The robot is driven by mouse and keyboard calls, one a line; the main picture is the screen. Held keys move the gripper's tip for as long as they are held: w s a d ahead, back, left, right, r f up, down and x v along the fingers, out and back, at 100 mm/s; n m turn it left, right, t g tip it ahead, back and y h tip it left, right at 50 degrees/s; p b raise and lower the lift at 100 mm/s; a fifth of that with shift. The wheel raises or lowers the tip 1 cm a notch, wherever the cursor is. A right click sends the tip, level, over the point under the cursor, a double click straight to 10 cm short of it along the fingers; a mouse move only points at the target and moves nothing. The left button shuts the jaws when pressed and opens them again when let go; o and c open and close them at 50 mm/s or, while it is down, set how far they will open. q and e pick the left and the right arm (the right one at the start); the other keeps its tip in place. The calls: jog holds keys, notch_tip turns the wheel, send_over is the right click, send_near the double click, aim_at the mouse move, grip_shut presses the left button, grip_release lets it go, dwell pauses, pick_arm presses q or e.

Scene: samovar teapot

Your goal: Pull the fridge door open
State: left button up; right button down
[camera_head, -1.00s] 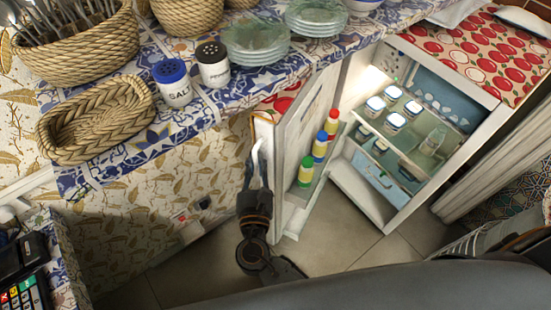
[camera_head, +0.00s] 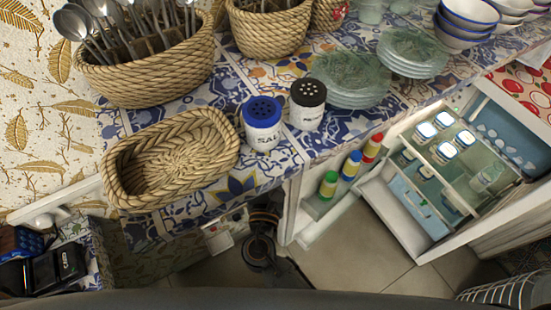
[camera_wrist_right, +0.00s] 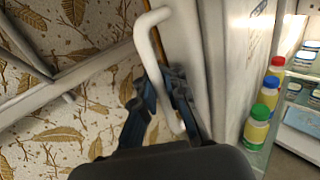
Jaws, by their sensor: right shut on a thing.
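The fridge door (camera_head: 294,212) stands wide open, swung out to the left of the fridge body (camera_head: 470,237). In the right wrist view the white door (camera_wrist_right: 228,60) carries a white bar handle (camera_wrist_right: 145,40). My right gripper (camera_wrist_right: 165,85) is shut around this handle, one finger on each side. In the head view my right wrist shows low beside the door, under the counter edge, which hides the handle and the fingers. My left gripper is not in view.
The door shelf holds bottles with green (camera_head: 328,184), blue and red caps. Lidded jars (camera_head: 443,150) stand inside the fridge. The tiled counter (camera_head: 235,190) overhangs the door, with baskets, shakers and glass plates (camera_head: 350,77) on it. Floor (camera_head: 345,245) before the fridge is clear.

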jog(key=shift+s+a+f, duration=0.2)
jog(key=c, duration=1.4)
grip_release()
jog(key=shift+a, duration=0.1)
jog(key=shift+r, duration=0.15)
jog(key=s, duration=1.2)
jog(key=shift+a, duration=0.35)
